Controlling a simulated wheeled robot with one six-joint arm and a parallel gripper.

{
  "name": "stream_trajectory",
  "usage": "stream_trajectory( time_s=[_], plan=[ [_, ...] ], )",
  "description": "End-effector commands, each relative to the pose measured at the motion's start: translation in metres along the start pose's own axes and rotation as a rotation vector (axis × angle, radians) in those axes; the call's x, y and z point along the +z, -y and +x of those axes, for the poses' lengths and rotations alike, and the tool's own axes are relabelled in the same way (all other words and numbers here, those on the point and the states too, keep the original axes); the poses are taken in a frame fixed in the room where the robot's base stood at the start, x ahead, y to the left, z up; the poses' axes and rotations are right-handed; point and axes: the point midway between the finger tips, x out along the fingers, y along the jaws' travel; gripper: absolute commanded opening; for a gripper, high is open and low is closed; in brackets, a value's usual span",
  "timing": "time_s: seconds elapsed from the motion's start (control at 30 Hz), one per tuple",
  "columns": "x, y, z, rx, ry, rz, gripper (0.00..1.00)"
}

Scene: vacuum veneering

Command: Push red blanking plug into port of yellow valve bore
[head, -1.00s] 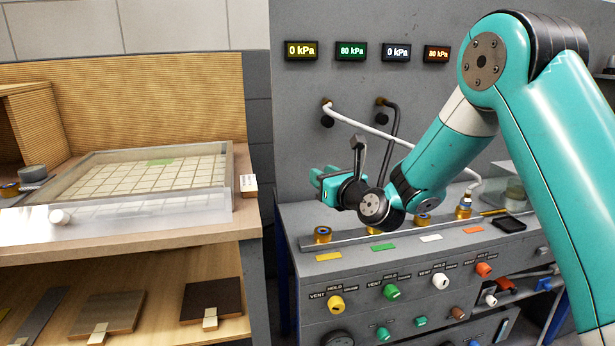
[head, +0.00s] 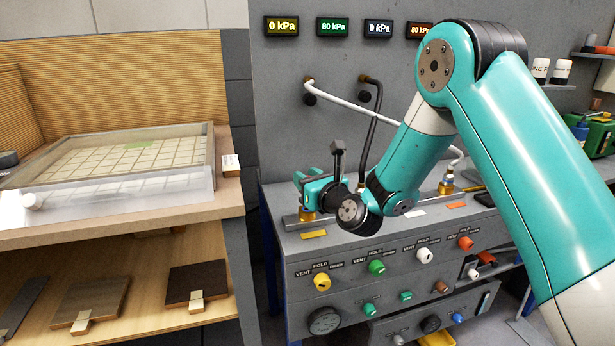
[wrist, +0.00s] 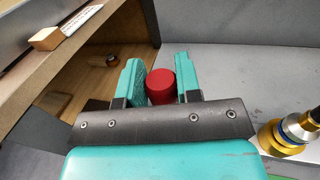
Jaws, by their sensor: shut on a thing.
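My gripper (wrist: 160,78) is shut on the red blanking plug (wrist: 161,87), a short red cylinder between its two teal fingers in the wrist view. In the head view my gripper (head: 308,181) is close above the yellow valve bore (head: 307,215), a brass fitting behind the yellow label (head: 313,235). The plug is hidden in the head view. The bore's top is mostly covered by my gripper, so I cannot tell whether plug and bore touch. The yellow bore is not visible in the wrist view.
A brass fitting with a blue ring (wrist: 286,135) stands close to my gripper's right in the wrist view. A white hose (head: 366,117) and a dark hose (head: 373,135) run down behind my arm. The wooden bench (head: 190,206) is to the left, across a gap.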

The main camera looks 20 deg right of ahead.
Motion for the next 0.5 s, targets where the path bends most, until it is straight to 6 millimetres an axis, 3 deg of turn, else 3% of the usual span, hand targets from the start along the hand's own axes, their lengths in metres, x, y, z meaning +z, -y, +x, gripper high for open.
stream_trajectory(
  time_s=[0.2,0.5],
  plan=[
    [-0.018,0.000,0.000,0.000,0.000,0.001,0.02],
    [-0.020,0.000,0.000,0.000,0.001,0.000,0.02]
  ],
)
